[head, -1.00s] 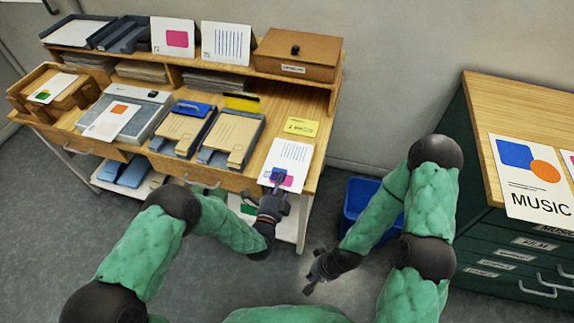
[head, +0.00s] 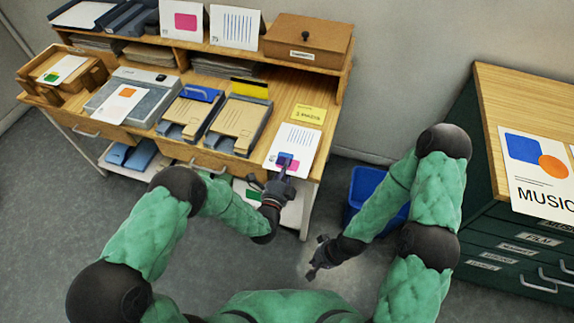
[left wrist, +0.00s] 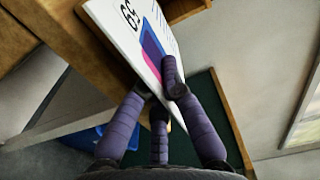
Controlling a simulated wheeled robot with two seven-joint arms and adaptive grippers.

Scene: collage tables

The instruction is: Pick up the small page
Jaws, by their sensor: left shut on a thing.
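The small page (head: 295,142) is white with printed lines and pink and blue shapes. It lies at the front right corner of the wooden desk (head: 292,92), its near end at the front edge. My left gripper (head: 284,172) is at that near end, shut on the page. In the left wrist view, the fingers (left wrist: 160,88) pinch the page (left wrist: 128,28) at its edge, over its coloured shapes, and a printed number shows. I cannot tell whether it is lifted off the desk. My right gripper (head: 318,257) is empty, its fingers apart, in front of the desk.
A yellow note (head: 308,114) lies just behind the page. Card trays (head: 240,122) stand to its left. A blue bin (head: 366,185) is on the floor right of the desk. A green cabinet (head: 520,235) with a MUSIC poster (head: 540,170) stands at right.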

